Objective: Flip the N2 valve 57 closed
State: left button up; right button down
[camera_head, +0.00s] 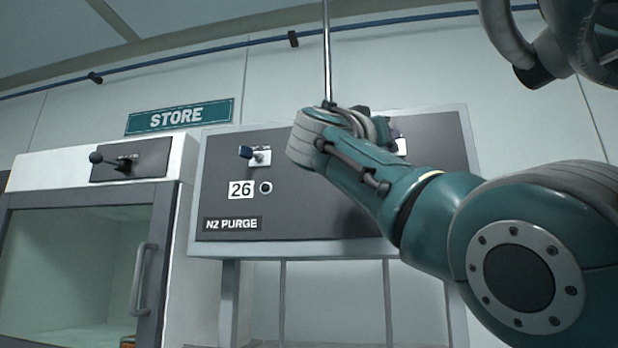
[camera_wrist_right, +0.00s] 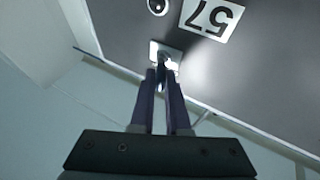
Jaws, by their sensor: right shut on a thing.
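The N2 PURGE panel (camera_head: 315,228) is a dark grey plate in a pale frame, in the middle of the head view. The label 57 (camera_wrist_right: 211,17) appears upside down in the right wrist view. Beside it is the pale mounting plate of valve 57 (camera_wrist_right: 155,48), with bright metal at its centre. My right gripper (camera_wrist_right: 163,75) has its two purple-grey fingers close together at this valve, shut on its handle. The fingers largely hide the handle, so its angle cannot be told. In the head view my right arm covers most of this valve. My left gripper is not in view.
Valve 26, with a blue handle (camera_head: 246,152), sits on the panel's left part, above the label 26 (camera_head: 241,190). At left stands a glass-fronted cabinet (camera_head: 176,215) with a black lever (camera_head: 108,160), under a STORE sign (camera_head: 180,117). A round indicator (camera_wrist_right: 157,6) is near label 57.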

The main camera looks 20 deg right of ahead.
jog(key=shift+w+r+m+g+h+p, duration=0.15)
jog(key=shift+m+g+h+p, duration=0.25)
jog(key=shift+g+p, duration=0.2)
jog(key=shift+g, duration=0.4)
jog(key=shift+f, duration=0.2)
jog(key=c, duration=0.9)
grip_release()
